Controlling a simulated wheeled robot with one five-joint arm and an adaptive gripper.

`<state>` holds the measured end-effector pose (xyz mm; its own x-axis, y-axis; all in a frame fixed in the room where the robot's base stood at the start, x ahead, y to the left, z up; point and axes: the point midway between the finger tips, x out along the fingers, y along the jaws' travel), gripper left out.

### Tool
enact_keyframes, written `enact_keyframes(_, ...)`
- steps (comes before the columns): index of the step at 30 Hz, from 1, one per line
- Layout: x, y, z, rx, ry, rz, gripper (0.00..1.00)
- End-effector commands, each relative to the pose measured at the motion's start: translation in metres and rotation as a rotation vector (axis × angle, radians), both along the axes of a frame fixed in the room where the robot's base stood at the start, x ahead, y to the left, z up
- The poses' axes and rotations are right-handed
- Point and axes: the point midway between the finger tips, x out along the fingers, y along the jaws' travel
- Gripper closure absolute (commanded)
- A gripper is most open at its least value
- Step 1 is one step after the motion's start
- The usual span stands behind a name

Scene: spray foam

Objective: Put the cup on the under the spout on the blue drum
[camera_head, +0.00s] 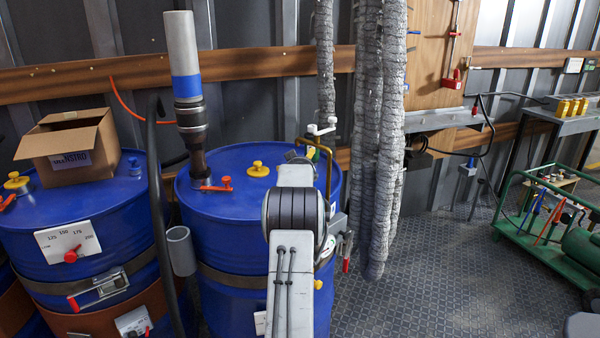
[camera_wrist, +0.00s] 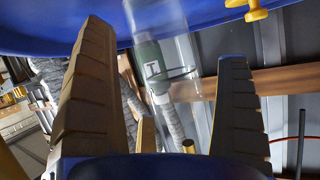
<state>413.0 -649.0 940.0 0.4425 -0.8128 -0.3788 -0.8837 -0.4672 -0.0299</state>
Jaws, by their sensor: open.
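The blue drum (camera_head: 228,238) stands in the middle of the head view, with a brass spout pipe (camera_head: 327,170) curving at its right back edge. A white tap (camera_head: 321,128) sits above the pipe. In the wrist view, which appears upside down, a clear cup (camera_wrist: 182,25) is against the blue drum top (camera_wrist: 70,22). My gripper (camera_wrist: 163,40) is open, with the cup between and beyond its two fingers. I cannot tell how deep the cup lies between them. A green shape with a white label shows through it. In the head view my arm hides the cup and fingers.
A pump (camera_head: 190,100) and yellow bung (camera_head: 259,169) stand on the drum. Thick grey hoses (camera_head: 377,150) hang right of my arm. Another blue drum (camera_head: 110,225) with a cardboard box (camera_head: 72,148) stands left. A green cart (camera_head: 530,220) is far right; floor between is clear.

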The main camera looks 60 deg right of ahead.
Motion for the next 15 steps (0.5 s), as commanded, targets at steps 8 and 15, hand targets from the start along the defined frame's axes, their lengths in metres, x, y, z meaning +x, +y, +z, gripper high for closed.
enact_keyframes(8,-0.017,0.031,0.013,0.0,0.0,0.0,0.06)
enact_keyframes(15,-0.033,0.06,0.027,-0.001,0.0,-0.001,0.06)
